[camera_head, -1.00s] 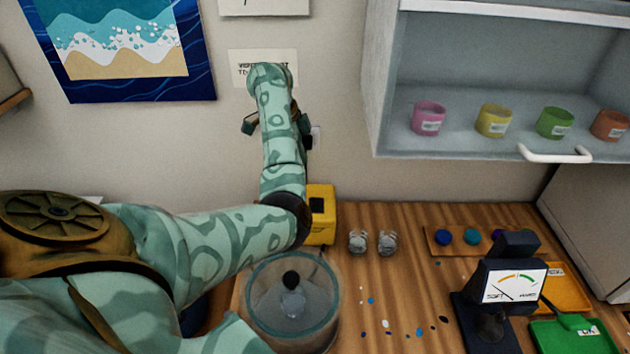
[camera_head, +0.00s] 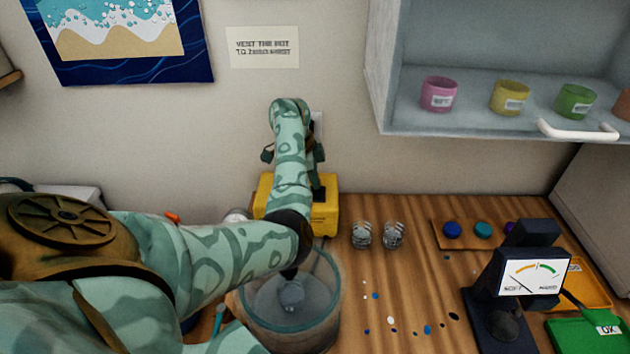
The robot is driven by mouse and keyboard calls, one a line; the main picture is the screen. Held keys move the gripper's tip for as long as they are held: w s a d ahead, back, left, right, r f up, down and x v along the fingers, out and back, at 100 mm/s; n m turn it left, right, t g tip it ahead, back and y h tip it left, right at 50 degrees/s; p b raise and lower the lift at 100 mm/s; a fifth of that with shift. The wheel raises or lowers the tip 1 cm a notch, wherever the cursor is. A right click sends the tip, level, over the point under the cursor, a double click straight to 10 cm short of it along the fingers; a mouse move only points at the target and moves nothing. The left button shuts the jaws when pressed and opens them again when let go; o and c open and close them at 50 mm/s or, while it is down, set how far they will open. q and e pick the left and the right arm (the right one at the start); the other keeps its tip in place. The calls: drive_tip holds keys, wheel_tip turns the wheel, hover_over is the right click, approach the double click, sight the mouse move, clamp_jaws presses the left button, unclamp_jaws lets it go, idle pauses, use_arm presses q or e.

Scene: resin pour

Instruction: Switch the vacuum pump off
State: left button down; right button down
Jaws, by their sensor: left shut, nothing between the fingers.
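The yellow vacuum pump (camera_head: 326,215) stands on the wooden bench against the back wall, partly covered by my left forearm. A dark patch shows on its upper right part; I cannot read a switch position from it. My left gripper (camera_head: 293,158) is over the back of the pump, with its wrist and forearm in front of it. Dark green gripper parts stick out on both sides of the wrist. Its fingertips are mostly hidden; it is shut and empty. Contact with the pump cannot be told. My right gripper is not in view.
A clear round chamber (camera_head: 325,318) stands in front of the pump, under my left elbow. Two small glass jars (camera_head: 377,234) stand to the right. A dial gauge (camera_head: 532,277) and an open wall cabinet (camera_head: 480,120) are further right. Loose coloured bits lie on the bench.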

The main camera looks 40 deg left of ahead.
use_arm(q)
drive_tip(key=shift+f, duration=0.15)
drive_tip(key=shift+w+f+b, duration=0.15)
drive_tip(key=shift+f+b, duration=0.4)
drive_tip(key=shift+b, duration=0.25)
drive_tip(key=shift+r, duration=0.25)
drive_tip(key=shift+p, duration=0.3)
